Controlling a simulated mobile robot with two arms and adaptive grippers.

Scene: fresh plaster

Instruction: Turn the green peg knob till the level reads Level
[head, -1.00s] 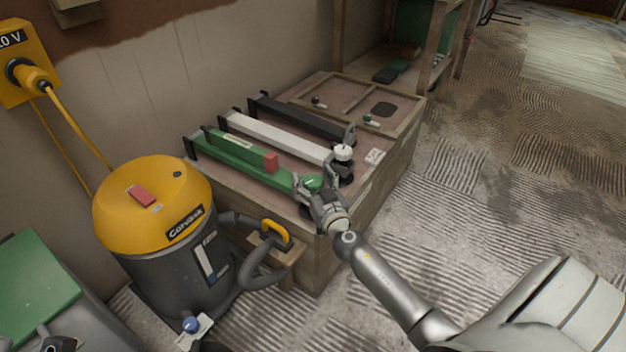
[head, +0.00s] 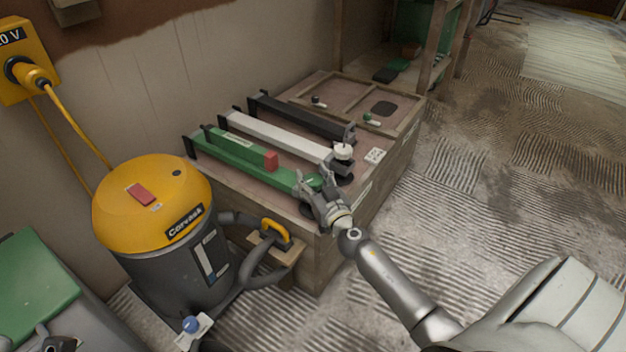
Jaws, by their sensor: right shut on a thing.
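The green peg knob (head: 314,181) is at the near right end of the green bar (head: 240,158), on top of the wooden bench. My right gripper (head: 316,180) is shut on the knob from the near side, its fingers either side of it and hiding part of it. No level reading can be made out at this size.
A white bar (head: 275,136) with a white knob (head: 343,152) and a black bar (head: 300,118) lie behind the green one. A yellow-topped vacuum (head: 152,200) stands left of the wooden bench (head: 385,185). The floor to the right is clear.

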